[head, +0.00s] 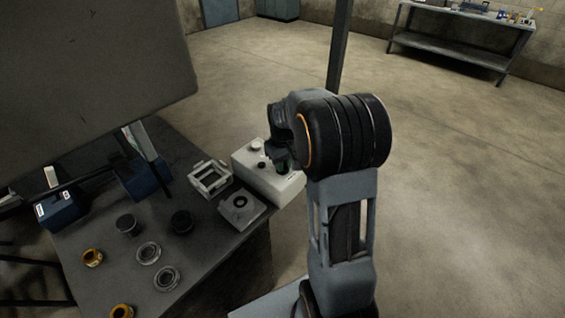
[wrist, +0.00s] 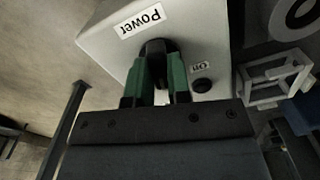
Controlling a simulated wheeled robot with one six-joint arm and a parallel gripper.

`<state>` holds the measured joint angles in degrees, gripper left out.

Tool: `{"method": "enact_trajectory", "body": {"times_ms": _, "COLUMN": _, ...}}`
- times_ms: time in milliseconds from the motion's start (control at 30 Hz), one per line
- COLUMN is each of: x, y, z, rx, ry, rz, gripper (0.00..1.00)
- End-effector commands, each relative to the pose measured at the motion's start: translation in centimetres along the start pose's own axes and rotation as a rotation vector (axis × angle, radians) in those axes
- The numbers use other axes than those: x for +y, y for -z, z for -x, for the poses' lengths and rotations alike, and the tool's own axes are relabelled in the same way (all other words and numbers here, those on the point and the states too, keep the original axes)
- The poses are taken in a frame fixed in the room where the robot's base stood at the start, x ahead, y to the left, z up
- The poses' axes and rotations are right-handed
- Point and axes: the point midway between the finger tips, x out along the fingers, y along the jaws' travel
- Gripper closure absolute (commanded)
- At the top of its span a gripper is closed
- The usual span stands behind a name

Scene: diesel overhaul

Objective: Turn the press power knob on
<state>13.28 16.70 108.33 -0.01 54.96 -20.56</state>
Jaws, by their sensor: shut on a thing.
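The press control box (head: 262,180) is a pale box at the back right corner of the dark table. In the wrist view its face (wrist: 193,30) carries a "Power" label (wrist: 142,21) and a smaller label that seems to read "On" (wrist: 200,68). The dark power knob (wrist: 154,47) sits beside the "Power" label. My gripper (wrist: 160,72) has green finger pads shut on the knob, one on each side, hiding much of it. In the head view my gripper (head: 283,160) is at the box, partly hidden by my wrist. I cannot tell the knob's setting.
A round dark button (wrist: 201,85) is beside the small label. A white open frame (head: 210,178) and a grey block with a round hole (head: 240,206) stand close to the box. Several rings and dark cylinders lie on the table (head: 215,262). A dark post (head: 339,50) rises behind.

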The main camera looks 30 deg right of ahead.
Motion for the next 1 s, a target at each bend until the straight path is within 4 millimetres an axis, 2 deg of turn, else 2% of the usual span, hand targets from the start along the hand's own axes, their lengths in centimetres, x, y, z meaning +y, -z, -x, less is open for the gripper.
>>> {"method": "enact_trajectory", "body": {"times_ms": 500, "x": -0.03, "y": -0.01, "z": 0.05, "rx": -0.001, "ry": 0.000, "rz": -0.401, "gripper": 1.00}}
{"method": "enact_trajectory", "body": {"times_ms": 1000, "x": -0.04, "y": -0.01, "z": 0.03, "rx": -0.001, "ry": 0.001, "rz": -0.536, "gripper": 1.00}}
